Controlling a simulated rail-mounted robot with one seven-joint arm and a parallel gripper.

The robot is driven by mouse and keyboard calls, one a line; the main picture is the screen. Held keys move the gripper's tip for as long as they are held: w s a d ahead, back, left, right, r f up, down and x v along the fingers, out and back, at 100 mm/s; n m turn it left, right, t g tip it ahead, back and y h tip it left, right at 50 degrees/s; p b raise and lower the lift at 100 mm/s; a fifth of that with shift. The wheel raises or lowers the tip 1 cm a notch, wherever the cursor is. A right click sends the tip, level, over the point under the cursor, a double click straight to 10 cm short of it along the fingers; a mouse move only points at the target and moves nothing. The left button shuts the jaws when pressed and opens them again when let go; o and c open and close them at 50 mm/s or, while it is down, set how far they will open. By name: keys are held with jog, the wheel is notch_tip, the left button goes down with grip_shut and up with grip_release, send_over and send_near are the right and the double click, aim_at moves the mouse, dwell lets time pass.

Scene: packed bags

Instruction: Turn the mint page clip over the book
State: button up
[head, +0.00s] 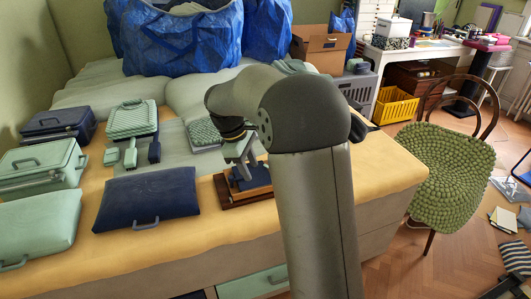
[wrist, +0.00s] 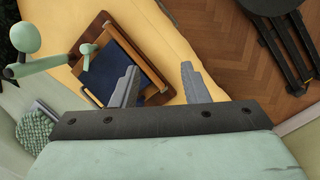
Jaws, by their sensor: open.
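A dark blue book (wrist: 112,72) lies on a brown wooden stand (wrist: 101,21) at the bed's edge; the book (head: 252,178) also shows in the head view, partly hidden by my arm. A mint bar with round knobs (wrist: 42,65), which looks like the page clip, reaches in from the left in the wrist view. Its small end lies over the stand's left side. I cannot pick it out in the head view. My gripper (wrist: 158,68) is open and empty. In the picture, its left finger overlaps the book's lower right side; its right finger is over the yellow edge.
A navy bag (head: 148,197), a mint bag (head: 38,225) and mint cases lie left on the yellow bedspread. A green textured block (head: 203,133) lies behind the stand. Right of the bed stand a green chair (head: 445,160) and open parquet floor (head: 395,240).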

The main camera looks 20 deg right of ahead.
jog(key=w+d+r+n+h+p, duration=0.1)
jog(key=w+d+r+n+p, duration=0.15)
jog(key=w, duration=0.45)
jog(key=w+d+r+n+p, duration=0.1)
jog(key=w+d+n+p, duration=0.1)
jog(key=w+d+p, duration=0.3)
jog(key=x, duration=1)
jog(key=b+x, duration=0.1)
jog(key=x, duration=0.5)
jog(key=shift+w+a+f, duration=0.15)
jog(key=shift+w+a, duration=0.1)
jog(key=shift+a, duration=0.1)
jog(key=shift+c, duration=0.3)
